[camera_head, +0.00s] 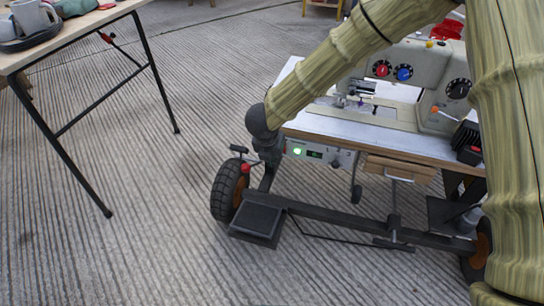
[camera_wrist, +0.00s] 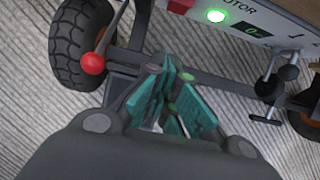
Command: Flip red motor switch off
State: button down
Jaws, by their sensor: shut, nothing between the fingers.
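The motor control box (camera_head: 318,155) sits under the front left edge of the sewing table, with a lit green light (camera_head: 297,151) and a small display. In the wrist view the lit green light (camera_wrist: 216,16) shows beside the letters "OTOR". A red part, apparently the red motor switch (camera_wrist: 181,5), is cut off at the top edge there; its position cannot be read. My gripper (camera_head: 269,152) is at the box's left end in the head view and hides that end. In the wrist view my gripper (camera_wrist: 178,80) is shut and empty, its teal fingers below the switch.
A red ball knob (camera_wrist: 93,63) on a lever stands left of my gripper, beside a black wheel (camera_head: 228,190). The sewing machine (camera_head: 400,75) stands on its table (camera_head: 340,122). A wooden drawer (camera_head: 400,170) is right of the box.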

jog(key=w+b, duration=0.1)
jog(key=w+d+f+b, duration=0.1)
jog(key=w, duration=0.1)
jog(key=w+f+b, duration=0.1)
jog(key=w, duration=0.1)
jog(key=shift+d+f, duration=0.2)
jog(key=shift+r+p, duration=0.15)
jog(key=shift+p, duration=0.15)
